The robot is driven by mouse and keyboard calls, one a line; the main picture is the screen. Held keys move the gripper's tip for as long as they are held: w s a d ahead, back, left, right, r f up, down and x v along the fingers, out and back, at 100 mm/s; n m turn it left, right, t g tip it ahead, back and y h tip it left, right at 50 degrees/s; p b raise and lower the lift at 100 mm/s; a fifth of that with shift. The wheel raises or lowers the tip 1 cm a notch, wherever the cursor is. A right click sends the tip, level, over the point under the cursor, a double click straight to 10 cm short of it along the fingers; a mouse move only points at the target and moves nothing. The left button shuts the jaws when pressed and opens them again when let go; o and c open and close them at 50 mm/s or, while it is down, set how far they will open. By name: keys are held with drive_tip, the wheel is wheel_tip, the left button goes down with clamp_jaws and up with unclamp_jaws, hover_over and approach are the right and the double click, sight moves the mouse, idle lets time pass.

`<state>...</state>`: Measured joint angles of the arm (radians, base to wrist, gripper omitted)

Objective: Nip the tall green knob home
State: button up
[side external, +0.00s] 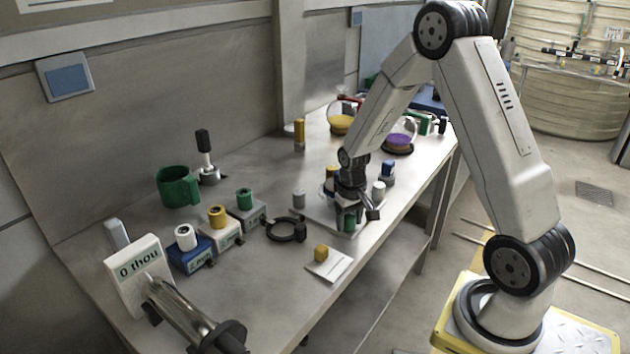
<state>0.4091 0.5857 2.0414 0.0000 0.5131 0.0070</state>
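A green knob (347,222) stands on a pale plate (322,219) near the table's front edge. My gripper (352,212) points down over it, with its dark fingers around or just above the knob's top. The fingers hide part of the knob, and I cannot tell whether they touch or press it. Another green knob (244,196) sits on a grey labelled block (247,216) to the left. I cannot tell from this view which of the two is taller.
A grey peg (299,199), a white peg (378,190) and a blue-topped piece (387,171) stand around my gripper. A black ring clamp (284,229) lies to the left. A yellow cube (321,253) sits on a white card (334,267) in front.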

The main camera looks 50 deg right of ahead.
drive_tip(key=shift+r, duration=0.15)
drive_tip(key=shift+r, duration=3.8)
wheel_tip(320, 180, up, 5)
drive_tip(key=n, duration=1.4)
hover_over(350, 214)
wheel_tip(350, 214, down, 5)
drive_tip(key=shift+w+r, duration=0.1)
drive_tip(key=shift+f, duration=3.9)
